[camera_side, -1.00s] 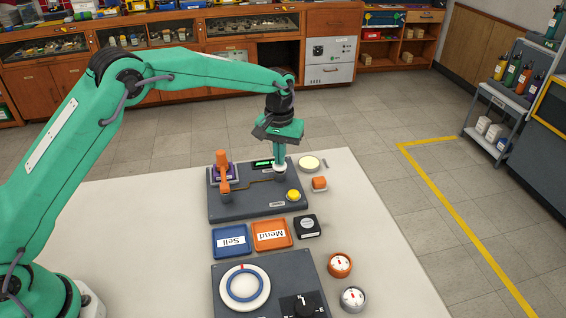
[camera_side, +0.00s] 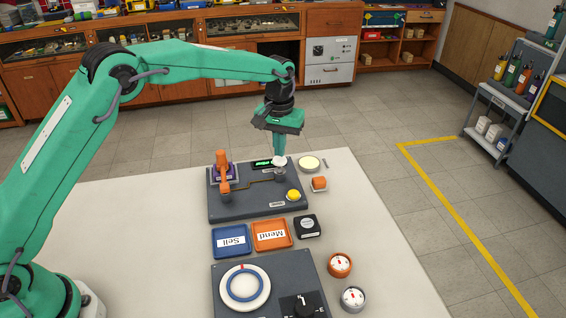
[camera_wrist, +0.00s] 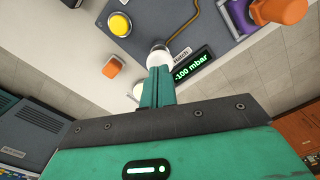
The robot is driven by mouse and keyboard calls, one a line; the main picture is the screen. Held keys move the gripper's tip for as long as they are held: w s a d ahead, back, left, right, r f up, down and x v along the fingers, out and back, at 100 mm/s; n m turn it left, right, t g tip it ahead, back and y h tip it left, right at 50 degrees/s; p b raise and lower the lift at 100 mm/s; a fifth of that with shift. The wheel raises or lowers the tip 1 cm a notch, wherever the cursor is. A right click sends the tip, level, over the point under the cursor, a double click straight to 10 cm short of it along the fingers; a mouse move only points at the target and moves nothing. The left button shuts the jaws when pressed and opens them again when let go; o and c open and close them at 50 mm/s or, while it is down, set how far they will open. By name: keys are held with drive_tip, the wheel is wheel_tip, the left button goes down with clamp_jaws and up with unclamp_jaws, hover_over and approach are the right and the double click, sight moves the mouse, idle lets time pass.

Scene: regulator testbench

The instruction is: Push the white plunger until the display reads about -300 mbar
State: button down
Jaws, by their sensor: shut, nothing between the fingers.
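The white plunger (camera_side: 280,161) stands upright on the dark grey testbench panel (camera_side: 245,204), at its far right corner. It also shows in the wrist view (camera_wrist: 159,62), with its cap partly hidden by my fingers. My gripper (camera_side: 277,152) is shut and empty, pointing down right above the plunger. Its fingertips also show in the wrist view (camera_wrist: 159,74). They look at or very near the cap; I cannot tell whether they touch it. The display (camera_wrist: 192,65) beside the plunger reads -100 mbar in green; in the side view it is small (camera_side: 263,163).
An orange lever (camera_side: 222,172) stands at the panel's left, and a yellow button (camera_side: 293,195) at its right. A round cream-topped item (camera_side: 309,163) and an orange block (camera_side: 319,183) sit right of the panel. Blue (camera_side: 231,240) and orange (camera_side: 272,234) trays lie in front.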

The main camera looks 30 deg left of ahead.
sight(280, 159)
drive_tip(key=shift+f, duration=0.15)
drive_tip(key=shift+f, duration=1.4)
idle(0.5)
drive_tip(key=shift+r, duration=1.55)
drive_tip(key=shift+f, duration=0.2)
drive_tip(key=shift+f, duration=1.6)
drive_tip(key=shift+r, duration=1.8)
